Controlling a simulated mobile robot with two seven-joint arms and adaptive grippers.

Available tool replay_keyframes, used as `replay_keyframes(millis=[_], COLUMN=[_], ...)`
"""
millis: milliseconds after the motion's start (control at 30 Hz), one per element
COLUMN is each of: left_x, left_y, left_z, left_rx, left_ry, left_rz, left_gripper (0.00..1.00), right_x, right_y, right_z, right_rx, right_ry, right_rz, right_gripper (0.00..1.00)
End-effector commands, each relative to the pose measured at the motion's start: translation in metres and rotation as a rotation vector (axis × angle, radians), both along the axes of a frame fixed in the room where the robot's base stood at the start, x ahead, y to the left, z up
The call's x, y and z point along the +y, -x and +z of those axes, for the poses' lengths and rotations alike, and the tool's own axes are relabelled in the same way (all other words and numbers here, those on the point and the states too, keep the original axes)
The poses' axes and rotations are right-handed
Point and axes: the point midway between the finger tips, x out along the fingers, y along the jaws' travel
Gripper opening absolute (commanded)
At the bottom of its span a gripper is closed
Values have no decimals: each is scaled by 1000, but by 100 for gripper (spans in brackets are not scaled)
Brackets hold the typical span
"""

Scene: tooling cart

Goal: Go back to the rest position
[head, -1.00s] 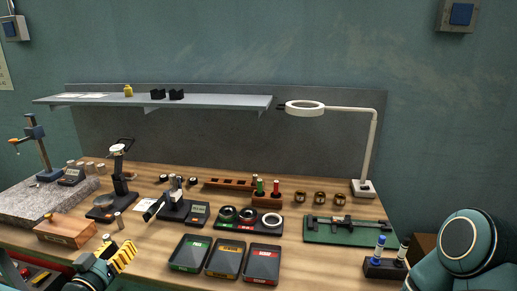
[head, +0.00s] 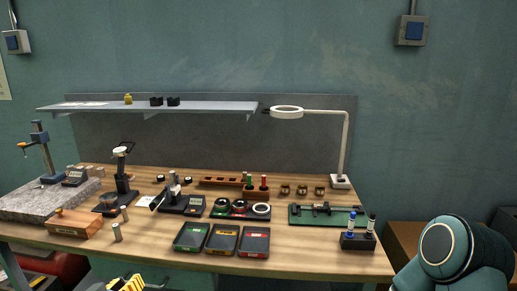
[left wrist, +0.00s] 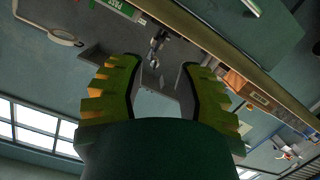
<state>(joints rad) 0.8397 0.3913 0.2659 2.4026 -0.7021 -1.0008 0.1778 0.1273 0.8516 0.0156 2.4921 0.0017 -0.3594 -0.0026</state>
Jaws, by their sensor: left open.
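My left gripper (head: 128,284), with yellow-green fingers, is at the bottom edge of the head view, in front of the workbench (head: 290,262) and largely cut off. In the left wrist view the two fingers of my left gripper (left wrist: 157,65) stand wide apart with nothing between them. The wrist picture is tilted, with the bench edge running diagonally. My right gripper is not in view; only a teal part of my right arm shows at the lower right of the head view.
Three labelled trays, green (head: 191,237), yellow (head: 222,239) and red (head: 254,242), lie near the bench's front edge. A marker holder (head: 357,240) stands at the right front corner. A ring lamp (head: 287,113) and a shelf (head: 200,107) are behind. A small cylinder (head: 117,233) stands front left.

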Motion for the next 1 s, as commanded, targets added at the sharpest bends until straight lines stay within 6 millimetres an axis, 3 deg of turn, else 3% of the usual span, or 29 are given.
replay_keyframes(millis=[167,267,400,533,700,800,1000], left_x=[-59,-102,-166,-208,-234,-238,-238], left_y=[2,16,57,105,148,159,160], left_z=[-64,-106,-164,-201,-223,-227,-227], left_rx=[232,409,695,925,1109,1151,1157], left_ry=[68,94,104,83,53,45,44], left_rz=[-54,-102,-188,-256,-303,-311,-311], left_gripper=[34,34,34,34,34,34,34], right_x=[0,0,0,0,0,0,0], right_y=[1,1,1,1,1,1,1], right_z=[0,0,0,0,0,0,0], right_rx=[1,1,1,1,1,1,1], right_ry=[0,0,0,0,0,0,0], right_rz=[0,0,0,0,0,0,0], right_gripper=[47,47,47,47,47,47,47])
